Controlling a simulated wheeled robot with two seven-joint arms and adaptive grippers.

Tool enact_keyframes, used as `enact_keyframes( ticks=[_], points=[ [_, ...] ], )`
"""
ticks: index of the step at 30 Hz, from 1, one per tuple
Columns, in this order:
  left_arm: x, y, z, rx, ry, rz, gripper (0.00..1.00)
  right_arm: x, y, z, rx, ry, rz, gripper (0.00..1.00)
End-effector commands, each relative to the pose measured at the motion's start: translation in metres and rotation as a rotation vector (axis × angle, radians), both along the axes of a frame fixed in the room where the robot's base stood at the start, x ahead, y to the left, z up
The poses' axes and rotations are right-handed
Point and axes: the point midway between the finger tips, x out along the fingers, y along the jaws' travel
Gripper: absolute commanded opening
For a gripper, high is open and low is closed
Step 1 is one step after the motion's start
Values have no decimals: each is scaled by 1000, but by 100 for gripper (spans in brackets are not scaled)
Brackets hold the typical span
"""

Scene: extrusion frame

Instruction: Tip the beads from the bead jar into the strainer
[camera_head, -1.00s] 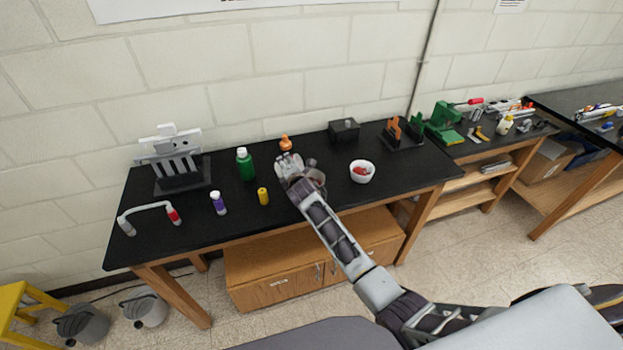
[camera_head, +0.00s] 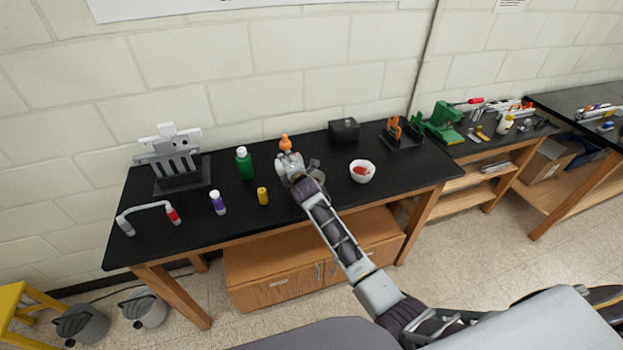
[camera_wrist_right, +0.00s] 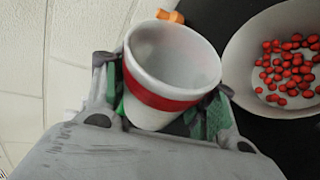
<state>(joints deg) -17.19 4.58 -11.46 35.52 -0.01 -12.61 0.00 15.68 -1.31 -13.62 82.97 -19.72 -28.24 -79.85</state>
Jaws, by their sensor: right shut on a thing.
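The bead jar (camera_wrist_right: 165,95), a white cup with a red band, is in my right gripper (camera_wrist_right: 165,112) in the wrist view. The gripper's green-padded fingers are shut on its sides. The jar's mouth faces the camera, and its visible inside looks empty. The strainer, a white bowl (camera_head: 362,178), stands on the black bench; several red beads (camera_wrist_right: 290,70) lie in it. In the head view my right gripper (camera_head: 287,163) is left of the bowl and apart from it; it mostly hides the jar. My left gripper is not in view.
A black box (camera_head: 344,130) stands behind the bowl. The bench's front right is clear.

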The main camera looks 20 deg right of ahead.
Motion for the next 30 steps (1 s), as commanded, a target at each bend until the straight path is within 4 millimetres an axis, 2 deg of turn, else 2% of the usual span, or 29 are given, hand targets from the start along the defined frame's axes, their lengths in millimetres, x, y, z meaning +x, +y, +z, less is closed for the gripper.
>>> enact_keyframes(
  ticks=[30],
  points=[
    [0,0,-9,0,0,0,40,-4,-16,7,133,-37,-1,31]
  ],
)
